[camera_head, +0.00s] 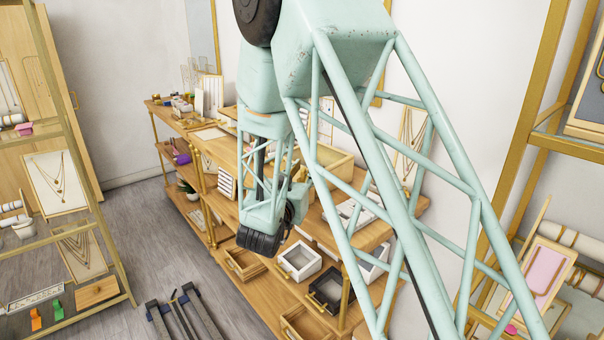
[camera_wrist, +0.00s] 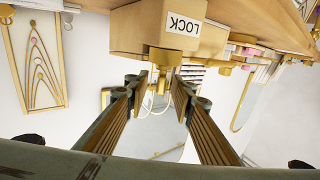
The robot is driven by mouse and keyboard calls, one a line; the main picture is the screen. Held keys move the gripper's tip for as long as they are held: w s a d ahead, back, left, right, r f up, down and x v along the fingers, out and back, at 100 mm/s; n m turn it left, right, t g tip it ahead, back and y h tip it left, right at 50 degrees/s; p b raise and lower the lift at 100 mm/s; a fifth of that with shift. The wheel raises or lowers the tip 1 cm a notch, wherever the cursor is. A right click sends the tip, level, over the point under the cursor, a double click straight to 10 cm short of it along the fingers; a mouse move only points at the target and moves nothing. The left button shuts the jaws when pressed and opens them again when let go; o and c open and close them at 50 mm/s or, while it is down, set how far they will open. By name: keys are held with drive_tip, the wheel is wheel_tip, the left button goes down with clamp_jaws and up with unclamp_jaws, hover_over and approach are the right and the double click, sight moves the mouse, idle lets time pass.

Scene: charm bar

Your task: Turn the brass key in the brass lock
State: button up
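In the wrist view, which looks upside down, a wooden box (camera_wrist: 150,30) carries a white LOCK label (camera_wrist: 183,24). A brass lock (camera_wrist: 165,57) sticks out of the box, with a slim brass key (camera_wrist: 161,78) at its end. My gripper (camera_wrist: 158,88) is open, its two ribbed fingers apart on either side of the key's line. I see no contact between the fingers and the key. In the head view my own arm covers the lock area, and I cannot make out the lock, key or fingertips there.
A wooden display counter (camera_head: 222,152) runs along the wall, with jewellery stands and boxes on it. Open trays (camera_head: 299,262) sit on its lower shelf. Brass-framed shelves stand at left and right.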

drive_tip(key=shift+w, duration=0.15)
clamp_jaws()
drive_tip(key=c, duration=0.7)
unclamp_jaws()
drive_tip(key=shift+n+y+b, duration=0.4)
drive_tip(key=shift+n+y, duration=0.2)
drive_tip(key=shift+y, duration=0.3)
clamp_jaws()
drive_tip(key=shift+a+n+t+y, duration=0.15)
drive_tip(key=shift+n+y, duration=0.45)
drive_tip(key=shift+y, duration=0.35)
drive_tip(key=shift+a+n+t+y, duration=0.15)
drive_tip(key=shift+n+y, duration=0.45)
drive_tip(key=shift+y, duration=0.35)
drive_tip(key=shift+n+g+y, duration=0.4)
drive_tip(key=shift+n+y, duration=1)
drive_tip(key=shift+y, duration=0.8)
drive_tip(key=shift+a+n+g+y, duration=0.15)
drive_tip(key=shift+n+g+y, duration=0.75)
drive_tip(key=shift+y, duration=0.45)
drive_tip(key=shift+a+n+g+y, duration=0.1)
drive_tip(key=shift+n+g+y, duration=0.5)
drive_tip(key=shift+n+y, duration=0.65)
